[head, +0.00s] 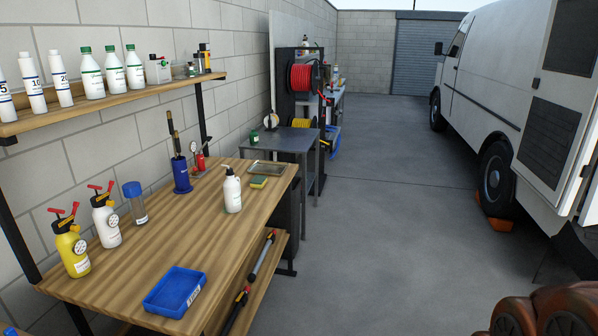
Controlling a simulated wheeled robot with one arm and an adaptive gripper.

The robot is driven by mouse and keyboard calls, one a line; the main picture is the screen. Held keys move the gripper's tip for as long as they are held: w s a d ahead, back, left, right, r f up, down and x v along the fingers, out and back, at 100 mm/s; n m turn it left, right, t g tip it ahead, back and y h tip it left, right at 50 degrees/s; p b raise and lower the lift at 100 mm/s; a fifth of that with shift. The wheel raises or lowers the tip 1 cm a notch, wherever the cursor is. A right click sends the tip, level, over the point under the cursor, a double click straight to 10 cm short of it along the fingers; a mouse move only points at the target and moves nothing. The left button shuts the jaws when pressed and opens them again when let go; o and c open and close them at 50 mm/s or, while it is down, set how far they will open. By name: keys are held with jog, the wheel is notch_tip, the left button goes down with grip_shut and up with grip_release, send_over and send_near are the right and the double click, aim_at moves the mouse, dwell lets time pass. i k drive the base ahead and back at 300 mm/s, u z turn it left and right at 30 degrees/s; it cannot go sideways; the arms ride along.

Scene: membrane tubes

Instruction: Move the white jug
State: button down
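Nothing here is plainly marked as the white jug, and several white containers show in the head view. A white pump sprayer (106,222) with a red and black top stands upright at the left of the wooden workbench (222,247). On the shelf (110,98) above stand several white bottles (91,76) and a small whitish can (158,70). My gripper is not in view, and nothing shows held.
A white van (500,90) stands at right. The floor (385,225) between is clear.

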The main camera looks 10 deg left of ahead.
aim_at(232, 187)
jog(key=i, duration=2.45)
jog(key=u, duration=2.3)
jog(key=i, duration=0.5)
jog(key=u, duration=0.05)
